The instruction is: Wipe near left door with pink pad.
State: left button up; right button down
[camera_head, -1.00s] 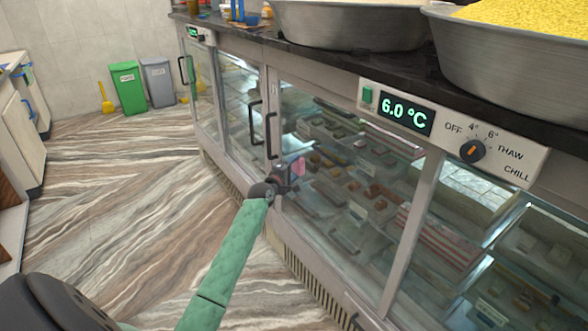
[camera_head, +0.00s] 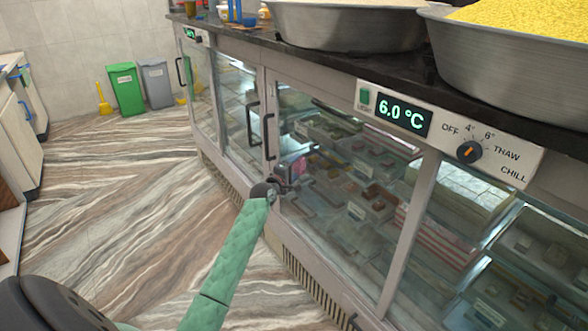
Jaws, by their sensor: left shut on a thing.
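My left gripper (camera_head: 284,182) is low at the front of the glass counter, at the end of my green-sleeved arm. It is shut on the pink pad (camera_head: 298,167), a small pink piece beside its fingers. The pad is at the left part of a glass door (camera_head: 335,200), close to the door's left frame and below its black handle (camera_head: 269,136). I cannot tell whether the pad touches the glass. Sweets on trays show behind the glass. My right gripper is not in view.
A control panel (camera_head: 450,132) reading 6.0 °C sits above the doors. Large metal pans (camera_head: 515,70) stand on the dark countertop. A green bin (camera_head: 126,89) and a grey bin (camera_head: 157,84) stand by the far wall. The striped floor (camera_head: 120,190) is clear.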

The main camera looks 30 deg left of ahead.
pick_arm(q)
jog(key=shift+w+d, duration=0.15)
jog(key=shift+w, duration=0.2)
